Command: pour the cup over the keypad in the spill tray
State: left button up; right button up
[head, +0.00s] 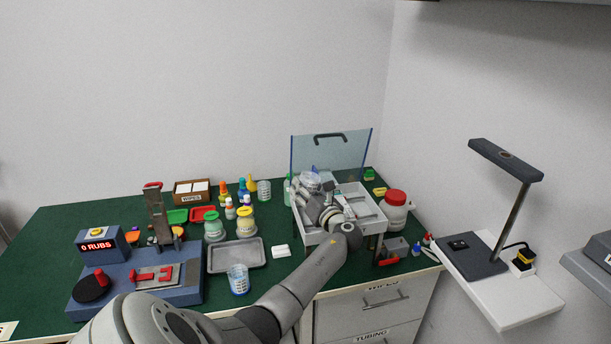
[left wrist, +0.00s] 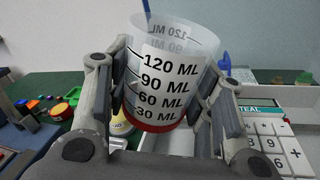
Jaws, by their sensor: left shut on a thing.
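My left gripper (head: 322,203) is over the white spill tray (head: 371,222). In the left wrist view its two fingers are closed on the sides of a clear cup (left wrist: 168,72) with black ML marks. Red liquid (left wrist: 150,122) lies at the cup's bottom. The cup looks slightly tilted in that view. In the head view my gripper hides much of the cup and keypad. My right gripper is not in view.
A clear shield (head: 345,148) stands behind the tray. A red-lidded jar (head: 395,210) is close on its right. A blue rub tester (head: 130,285) fills the front left.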

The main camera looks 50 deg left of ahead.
pick_arm(q)
jog(key=shift+d+r, duration=0.15)
jog(key=shift+w+d+r, duration=0.1)
jog(key=shift+w, duration=0.25)
jog(key=shift+m, duration=0.3)
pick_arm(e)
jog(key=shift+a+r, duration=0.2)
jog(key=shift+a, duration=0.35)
pick_arm(q)
jog(key=shift+w+d+r+m+p, duration=0.15)
jog(key=shift+w+d+m+p, duration=0.1)
jog(key=shift+w+m+p, duration=0.25)
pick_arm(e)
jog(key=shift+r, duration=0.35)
pick_arm(q)
jog(key=shift+w+d+y, duration=0.1)
jog(key=shift+w+y, duration=0.1)
jog(key=shift+y, duration=0.1)
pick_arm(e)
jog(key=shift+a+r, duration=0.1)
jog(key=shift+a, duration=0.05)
pick_arm(q)
jog(key=shift+w, duration=0.1)
